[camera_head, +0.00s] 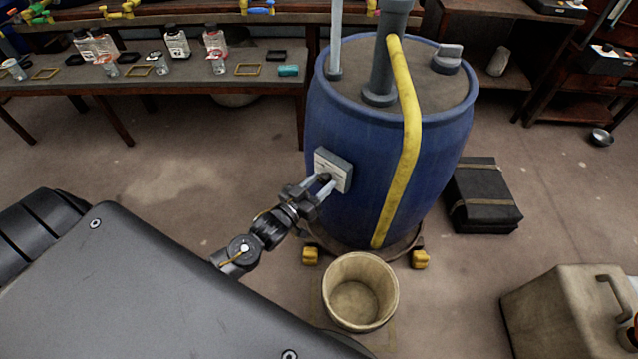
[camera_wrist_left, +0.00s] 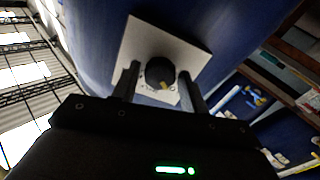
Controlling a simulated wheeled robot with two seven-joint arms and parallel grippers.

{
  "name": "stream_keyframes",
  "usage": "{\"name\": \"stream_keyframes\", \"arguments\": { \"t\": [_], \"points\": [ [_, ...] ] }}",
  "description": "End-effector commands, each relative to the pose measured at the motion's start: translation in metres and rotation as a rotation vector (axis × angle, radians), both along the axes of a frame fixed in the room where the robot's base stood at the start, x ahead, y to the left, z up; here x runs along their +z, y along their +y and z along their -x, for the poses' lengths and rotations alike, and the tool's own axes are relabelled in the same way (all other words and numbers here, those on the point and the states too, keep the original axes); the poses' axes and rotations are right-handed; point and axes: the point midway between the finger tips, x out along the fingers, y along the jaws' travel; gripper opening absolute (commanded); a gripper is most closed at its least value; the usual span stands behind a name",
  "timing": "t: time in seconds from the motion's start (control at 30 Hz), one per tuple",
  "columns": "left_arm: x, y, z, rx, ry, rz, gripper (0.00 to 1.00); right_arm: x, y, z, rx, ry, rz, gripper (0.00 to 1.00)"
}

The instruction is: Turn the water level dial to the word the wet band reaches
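The blue vat (camera_head: 350,120) stands upright at centre right with a pale dial plate (camera_head: 341,166) on its side. In the left wrist view, the plate (camera_wrist_left: 140,42) carries a round black dial (camera_wrist_left: 160,70) with a yellowish pointer mark at its lower edge. The words on the plate are too small and partly hidden to read. My left gripper (camera_head: 321,185) is at the plate, its fingers open on either side of the dial, with narrow gaps showing; it also shows in the left wrist view (camera_wrist_left: 160,82). I cannot make out a wet band. My right gripper is not in view.
A yellow hose (camera_head: 407,130) hangs down the vat's front. A beige bucket (camera_head: 361,292) stands below on the floor. A black case (camera_head: 483,195) and a beige canister (camera_head: 565,315) are to the right. A bench (camera_head: 150,85) with bottles is behind left. Floor at left is clear.

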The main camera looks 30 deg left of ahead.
Motion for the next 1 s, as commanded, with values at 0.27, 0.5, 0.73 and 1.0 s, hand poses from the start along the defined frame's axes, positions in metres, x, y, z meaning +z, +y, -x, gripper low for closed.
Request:
{"name": "stream_keyframes", "arguments": {
  "t": [0.27, 0.5, 0.73, 1.0],
  "points": [
    [0.0, 0.0, 0.0, 0.0, 0.0, 0.0, 0.11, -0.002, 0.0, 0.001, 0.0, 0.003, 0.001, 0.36],
    [0.001, 0.0, 0.0, 0.0, -0.006, -0.027, 0.11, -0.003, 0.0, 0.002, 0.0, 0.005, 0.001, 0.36],
    [0.003, 0.0, 0.0, 0.0, -0.031, -0.145, 0.11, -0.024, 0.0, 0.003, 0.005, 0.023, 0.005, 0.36],
    [0.003, 0.0, 0.0, 0.001, -0.082, -0.379, 0.11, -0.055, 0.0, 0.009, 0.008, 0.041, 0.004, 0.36]
  ]
}}
